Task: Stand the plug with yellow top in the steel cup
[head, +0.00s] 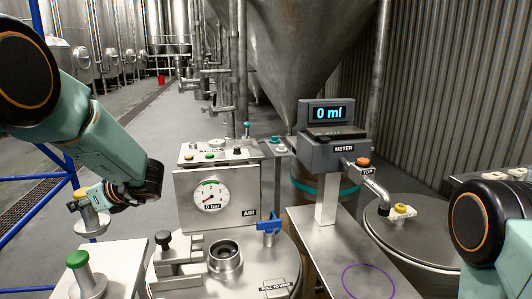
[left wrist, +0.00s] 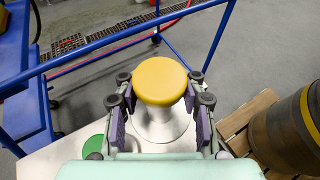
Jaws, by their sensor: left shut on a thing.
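The plug with yellow top (head: 92,222) is at the left of the head view, upright, with a pale grey flared body. In the left wrist view its round yellow top (left wrist: 160,80) faces the camera. My left gripper (head: 92,199) is shut on it, a finger on each side (left wrist: 161,125). Its foot is by the back edge of the white stand; I cannot tell whether it touches. An open round steel cup (head: 224,257) sits on the steel lid, right of the gripper, empty as far as I see. My right gripper is out of view; only my right arm shows.
A green-topped plug (head: 78,262) stands on the white stand (head: 120,262) nearby. A gauge panel (head: 218,203) rises behind the cup, a blue valve (head: 268,225) beside it and a clamp bracket (head: 180,262) at its left. The meter (head: 335,140) with its spout is further right.

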